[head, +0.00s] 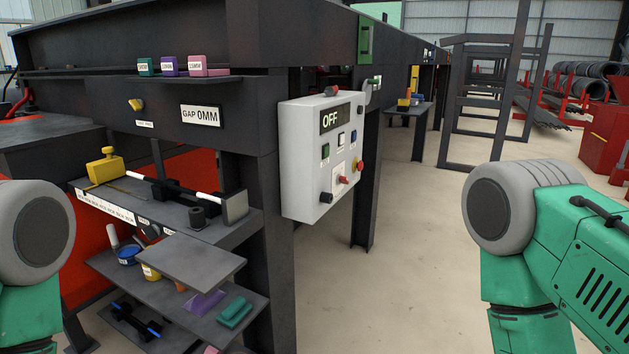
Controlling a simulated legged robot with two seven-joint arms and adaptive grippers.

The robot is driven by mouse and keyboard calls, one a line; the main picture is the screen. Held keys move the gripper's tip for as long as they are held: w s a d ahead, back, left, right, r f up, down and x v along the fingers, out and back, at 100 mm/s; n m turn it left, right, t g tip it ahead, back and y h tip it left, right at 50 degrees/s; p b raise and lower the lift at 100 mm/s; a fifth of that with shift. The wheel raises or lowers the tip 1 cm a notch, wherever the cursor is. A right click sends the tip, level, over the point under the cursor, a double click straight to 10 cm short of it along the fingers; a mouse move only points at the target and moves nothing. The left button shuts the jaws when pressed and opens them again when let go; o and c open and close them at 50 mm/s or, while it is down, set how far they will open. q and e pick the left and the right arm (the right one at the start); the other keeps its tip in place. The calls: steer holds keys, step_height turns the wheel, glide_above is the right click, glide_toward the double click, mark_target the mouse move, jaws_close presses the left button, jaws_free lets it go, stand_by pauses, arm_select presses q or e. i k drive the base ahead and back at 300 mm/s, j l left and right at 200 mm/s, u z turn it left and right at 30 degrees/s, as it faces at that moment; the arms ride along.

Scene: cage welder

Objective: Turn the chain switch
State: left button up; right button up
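A white control box (298,165) is mounted on the dark machine frame at centre. Its display (335,118) reads OFF. Below are a green button (325,151), a pale button (341,139), a red knob (343,180), a black knob (326,198) and a yellow and red knob (357,166). A yellow knob (136,104) sits left of a GAP 0MM label (201,115). The small labels are too small to read, so I cannot tell which control is the chain switch. Only parts of my two arms show, at the left and right edges. Both grippers are out of view.
A shelf (247,221) left of the box holds a yellow block (105,166) and a rod. A lower shelf (250,313) holds tins and coloured pieces. Open floor (400,240) lies right of the box. A dark metal frame (466,110) stands farther back.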

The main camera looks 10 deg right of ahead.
mark_target(339, 179)
steer(key=i+l+u, duration=0.2)
steer(key=l, duration=0.25)
steer(key=i+l+u, duration=0.15)
steer(key=l, duration=0.25)
steer(key=i+l+u, duration=0.2)
steer(key=l, duration=0.3)
steer(key=l+u, duration=0.15)
steer(key=l, duration=0.3)
